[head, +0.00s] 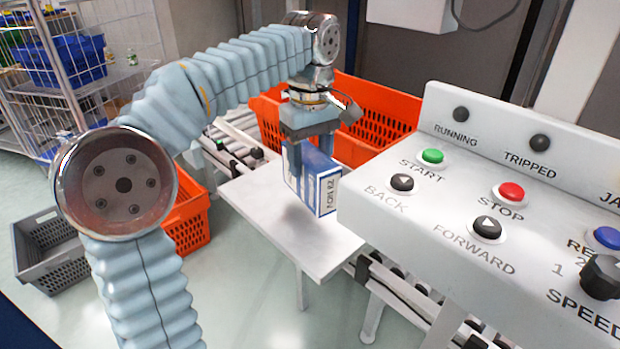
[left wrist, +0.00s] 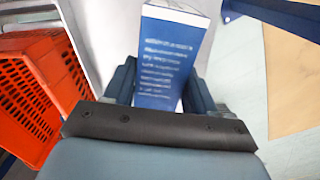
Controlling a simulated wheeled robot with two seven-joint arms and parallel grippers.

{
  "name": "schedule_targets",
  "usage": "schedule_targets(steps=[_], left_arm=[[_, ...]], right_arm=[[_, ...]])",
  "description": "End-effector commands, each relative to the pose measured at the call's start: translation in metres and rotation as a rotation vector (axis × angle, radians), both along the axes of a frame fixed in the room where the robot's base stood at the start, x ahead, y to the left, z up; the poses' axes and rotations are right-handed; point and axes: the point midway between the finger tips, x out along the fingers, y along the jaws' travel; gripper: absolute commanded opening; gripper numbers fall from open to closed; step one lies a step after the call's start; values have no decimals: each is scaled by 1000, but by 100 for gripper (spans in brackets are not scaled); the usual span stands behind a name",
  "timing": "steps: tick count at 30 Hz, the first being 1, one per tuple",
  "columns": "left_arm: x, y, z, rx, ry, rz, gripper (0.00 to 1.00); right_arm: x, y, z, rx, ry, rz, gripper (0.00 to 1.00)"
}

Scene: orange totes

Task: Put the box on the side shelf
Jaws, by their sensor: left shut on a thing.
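My left gripper (head: 311,150) points down and is shut on a blue and white box (head: 326,190). The box hangs upright over the pale side shelf (head: 262,208), beside the conveyor. I cannot tell for sure whether its lower end touches the shelf. In the left wrist view the box (left wrist: 163,65) is between the two fingers (left wrist: 165,90), with its blue printed face toward the camera. My right gripper is in neither view.
An orange tote (head: 375,100) is on the roller conveyor behind the shelf. A control panel (head: 400,205) with buttons stands close at the right. Another orange tote (head: 190,235) and a grey crate (head: 30,262) are at the left. The shelf's front part is bare.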

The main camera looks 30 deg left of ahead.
Motion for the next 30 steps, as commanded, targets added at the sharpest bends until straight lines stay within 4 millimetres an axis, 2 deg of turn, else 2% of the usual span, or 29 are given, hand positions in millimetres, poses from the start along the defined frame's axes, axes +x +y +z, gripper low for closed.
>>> schedule_targets(steps=[6, 9, 20, 21, 25, 30], left_arm=[[-1, 0, -32, 0, 2, 1, 14], [0, 0, -42, 0, -1, 1, 14], [0, 0, -47, 0, -1, 0, 14], [0, 0, -46, 0, -1, 0, 62], [0, 0, -46, 0, -1, 0, 81], [0, 0, -46, 0, -1, 0, 81]], right_arm=[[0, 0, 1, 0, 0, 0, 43], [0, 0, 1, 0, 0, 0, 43], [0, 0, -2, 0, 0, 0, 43], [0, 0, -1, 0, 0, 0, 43], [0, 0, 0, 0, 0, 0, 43], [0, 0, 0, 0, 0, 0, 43]])
